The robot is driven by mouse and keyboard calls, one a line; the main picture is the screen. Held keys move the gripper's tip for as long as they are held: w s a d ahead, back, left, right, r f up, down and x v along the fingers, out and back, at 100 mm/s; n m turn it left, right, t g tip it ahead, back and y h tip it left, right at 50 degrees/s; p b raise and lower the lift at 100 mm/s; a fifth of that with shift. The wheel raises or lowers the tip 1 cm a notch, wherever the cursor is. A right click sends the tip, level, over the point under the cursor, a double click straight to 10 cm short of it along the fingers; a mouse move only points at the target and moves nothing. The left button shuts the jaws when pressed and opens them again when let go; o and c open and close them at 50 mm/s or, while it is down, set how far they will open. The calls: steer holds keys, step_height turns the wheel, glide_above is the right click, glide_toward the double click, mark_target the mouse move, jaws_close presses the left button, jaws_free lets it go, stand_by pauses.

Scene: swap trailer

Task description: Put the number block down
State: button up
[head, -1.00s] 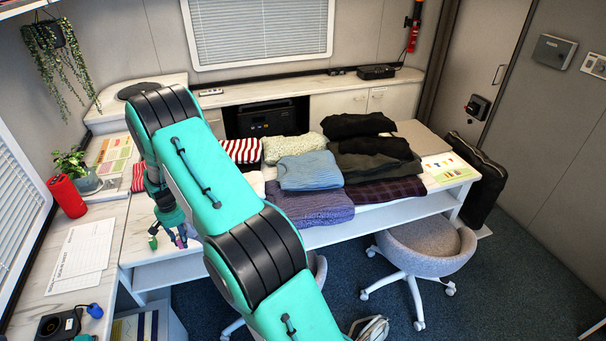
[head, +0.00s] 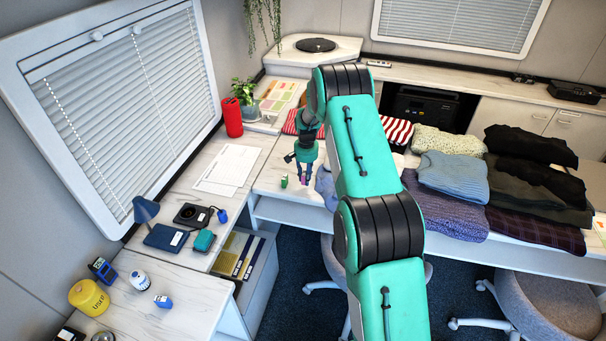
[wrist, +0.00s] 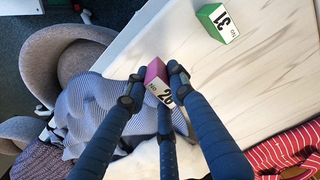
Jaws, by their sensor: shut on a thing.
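My gripper (head: 304,174) is shut on the number block, a magenta block (wrist: 156,74) with a white numbered label, seen between the fingertips in the wrist view. In the head view the block (head: 303,181) is a small magenta spot at the fingertips, low over the left part of the white marbled table (head: 270,180). I cannot tell whether it touches the table. A green block (wrist: 217,22) with a white label reading 31 stands apart on the tabletop; it also shows in the head view (head: 284,181), just left of my gripper.
A light blue-grey knitted garment (wrist: 95,105) lies close beside the held block. Striped red-white cloth (wrist: 285,150) and stacked folded clothes (head: 453,173) are further along. White sheets (head: 228,168) lie left. A chair (wrist: 60,58) stands by the table edge. Bare tabletop surrounds the green block.

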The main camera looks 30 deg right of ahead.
steer(key=shift+w+d+f+b, duration=0.15)
steer(key=shift+w+d, duration=0.3)
steer(key=shift+w, duration=0.8)
steer(key=shift+w+d+f+b, duration=0.15)
steer(key=shift+w+d, duration=0.3)
steer(key=shift+w, duration=0.75)
steer(key=shift+w+d+f+b, duration=0.15)
steer(key=shift+w+d, duration=0.3)
steer(key=shift+w, duration=0.8)
steer(key=shift+f+b, duration=0.35)
steer(key=shift+f, duration=1.35)
steer(key=shift+f, duration=0.1)
steer(key=o, duration=1)
step_height(320, 180, up, 12)
steer(key=p, duration=0.2)
